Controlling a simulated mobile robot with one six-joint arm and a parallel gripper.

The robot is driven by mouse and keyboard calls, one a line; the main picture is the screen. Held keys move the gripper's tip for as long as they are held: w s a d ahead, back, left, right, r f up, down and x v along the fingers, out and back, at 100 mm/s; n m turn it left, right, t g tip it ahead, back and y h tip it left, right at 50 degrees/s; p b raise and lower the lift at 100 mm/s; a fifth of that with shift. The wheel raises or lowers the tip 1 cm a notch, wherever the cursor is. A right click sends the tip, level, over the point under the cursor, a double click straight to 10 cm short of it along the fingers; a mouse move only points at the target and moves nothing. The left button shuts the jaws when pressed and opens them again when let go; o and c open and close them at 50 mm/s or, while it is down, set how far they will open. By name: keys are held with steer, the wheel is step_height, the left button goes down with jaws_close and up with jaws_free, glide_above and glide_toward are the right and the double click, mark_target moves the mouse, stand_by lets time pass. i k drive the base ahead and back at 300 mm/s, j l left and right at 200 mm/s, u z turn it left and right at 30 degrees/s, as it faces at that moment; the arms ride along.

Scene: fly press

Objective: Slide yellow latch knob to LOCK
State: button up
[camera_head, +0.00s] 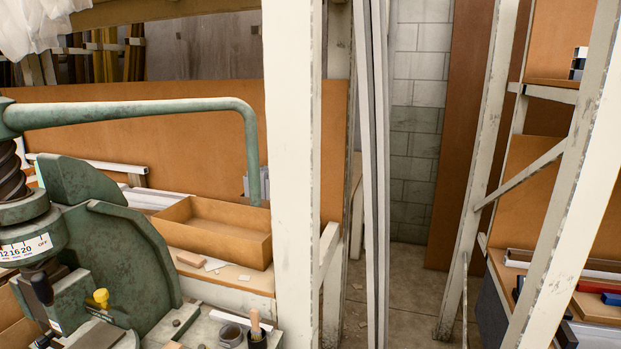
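The yellow latch knob (101,297) sits on the lower front of the green fly press (120,250), at the lower left of the head view. No LOCK mark is readable near it.
A long green press arm (150,112) reaches right and bends down. An open cardboard-brown tray (215,232) lies on the bench behind the press. A pale post (291,170) stands right of it. Floor (405,290) shows between the racks.

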mark_target(100, 296)
steer(key=u, duration=1.7)
